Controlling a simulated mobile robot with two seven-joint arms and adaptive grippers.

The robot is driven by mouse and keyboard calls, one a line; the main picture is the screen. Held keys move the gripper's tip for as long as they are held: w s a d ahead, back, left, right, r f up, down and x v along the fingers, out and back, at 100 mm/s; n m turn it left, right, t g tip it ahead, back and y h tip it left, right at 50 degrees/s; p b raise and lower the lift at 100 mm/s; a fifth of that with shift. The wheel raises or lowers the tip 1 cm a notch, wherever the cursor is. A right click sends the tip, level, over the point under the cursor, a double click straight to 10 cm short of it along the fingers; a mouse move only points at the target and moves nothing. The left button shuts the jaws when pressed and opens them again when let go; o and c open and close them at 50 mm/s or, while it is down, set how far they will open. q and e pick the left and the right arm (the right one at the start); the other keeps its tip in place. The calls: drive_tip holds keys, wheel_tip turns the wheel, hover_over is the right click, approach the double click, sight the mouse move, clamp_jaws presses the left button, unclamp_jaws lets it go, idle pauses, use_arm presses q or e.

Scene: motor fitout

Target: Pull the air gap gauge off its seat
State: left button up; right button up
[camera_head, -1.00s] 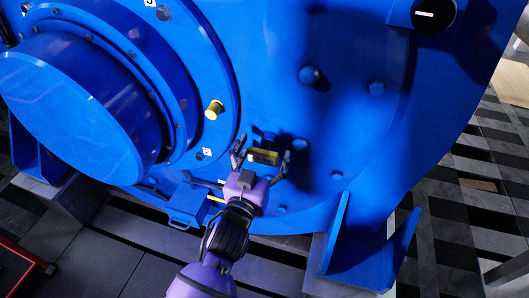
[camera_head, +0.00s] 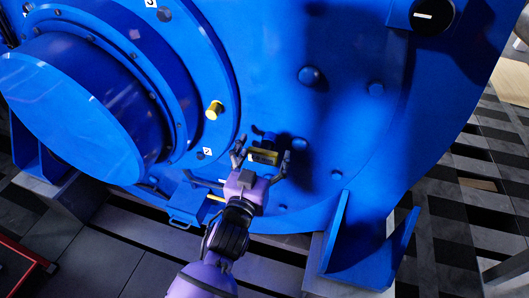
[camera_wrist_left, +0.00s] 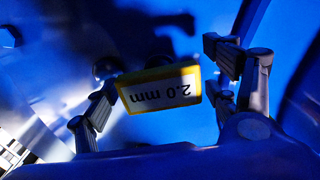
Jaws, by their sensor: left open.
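The air gap gauge (camera_head: 263,157) is a yellow-edged block on the face of the blue motor housing. In the left wrist view the gauge (camera_wrist_left: 160,90) shows a white label reading "2.0 mm", upside down. The seat behind the gauge is mostly hidden. My right gripper is not in view.
The blue motor (camera_head: 270,60) fills most of the head view, with a big round end cover (camera_head: 75,105) at left. A blue foot bracket (camera_head: 365,250) stands at lower right. A red edge (camera_head: 25,262) shows at lower left.

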use_arm(q)
drive_tip(key=c, duration=1.7)
drive_tip(key=shift+s+a, duration=0.25)
drive_tip(key=shift+s, duration=0.45)
drive_tip(key=shift+c, duration=0.3)
drive_tip(key=shift+s+a+p, duration=0.1)
drive_tip(key=shift+s+p, duration=0.2)
drive_tip(key=shift+p, duration=0.1)
clamp_jaws()
drive_tip(key=shift+p+v, duration=0.55)
drive_tip(key=shift+v, duration=1.4)
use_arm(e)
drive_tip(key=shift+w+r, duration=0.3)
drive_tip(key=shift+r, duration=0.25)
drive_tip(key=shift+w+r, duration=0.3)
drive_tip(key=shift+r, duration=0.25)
use_arm(q)
drive_tip(key=shift+s, duration=0.1)
drive_tip(key=p, duration=0.3)
approach(262, 158)
drive_tip(key=v, duration=1.6)
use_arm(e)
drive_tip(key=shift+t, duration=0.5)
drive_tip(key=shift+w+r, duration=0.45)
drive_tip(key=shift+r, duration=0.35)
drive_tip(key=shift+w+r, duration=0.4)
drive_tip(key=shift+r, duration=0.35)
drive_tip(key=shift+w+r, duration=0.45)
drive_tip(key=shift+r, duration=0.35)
